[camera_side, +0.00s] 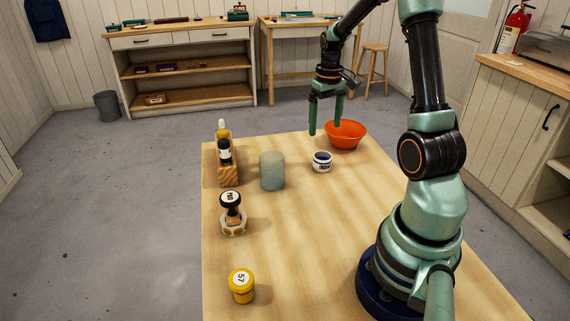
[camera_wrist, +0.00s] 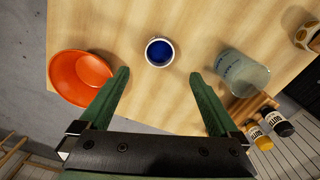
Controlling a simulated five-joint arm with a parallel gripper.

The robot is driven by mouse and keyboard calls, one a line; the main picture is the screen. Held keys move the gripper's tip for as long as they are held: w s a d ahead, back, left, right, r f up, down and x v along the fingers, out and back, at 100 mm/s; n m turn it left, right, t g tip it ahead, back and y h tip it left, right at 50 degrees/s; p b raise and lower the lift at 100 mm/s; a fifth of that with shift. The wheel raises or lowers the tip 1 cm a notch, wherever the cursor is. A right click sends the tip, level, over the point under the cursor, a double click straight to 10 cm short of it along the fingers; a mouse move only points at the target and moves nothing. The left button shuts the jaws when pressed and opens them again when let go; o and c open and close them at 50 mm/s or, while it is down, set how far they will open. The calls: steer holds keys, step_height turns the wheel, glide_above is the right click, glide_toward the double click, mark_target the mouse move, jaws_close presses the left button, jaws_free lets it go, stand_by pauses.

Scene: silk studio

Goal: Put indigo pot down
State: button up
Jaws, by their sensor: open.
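The indigo pot (camera_side: 322,162) is a small white pot with a dark label, standing upright on the wooden table. In the wrist view the indigo pot (camera_wrist: 159,52) shows from above, with deep blue inside a white rim. My gripper (camera_side: 325,132) is above the table's far part, in front of the orange bowl in the side view. In the wrist view my gripper (camera_wrist: 158,78) is open, its green fingers spread wide with nothing between them. The pot lies just beyond the fingertips, apart from both fingers.
An orange bowl (camera_side: 346,136) stands close to the right of the pot. A grey-green translucent jar (camera_side: 272,171) stands to its left. A wooden rack (camera_side: 228,174) with bottles, a stamp in a round holder (camera_side: 233,224) and a yellow pot (camera_side: 242,287) line the left edge. The table's middle (camera_side: 310,230) is clear.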

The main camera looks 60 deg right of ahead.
steer(key=w+a+r+n+t+h, duration=0.1)
steer(key=w+a+r+n+t, duration=0.15)
steer(key=a+r, duration=0.75)
steer(key=s+a+r+n+t, duration=0.1)
steer(key=s+a, duration=0.1)
steer(key=a, duration=0.7)
steer(key=s+a+r+n+t+y, duration=0.1)
steer(key=s+a+t, duration=0.1)
steer(key=a, duration=0.7)
steer(key=shift+s, duration=0.6)
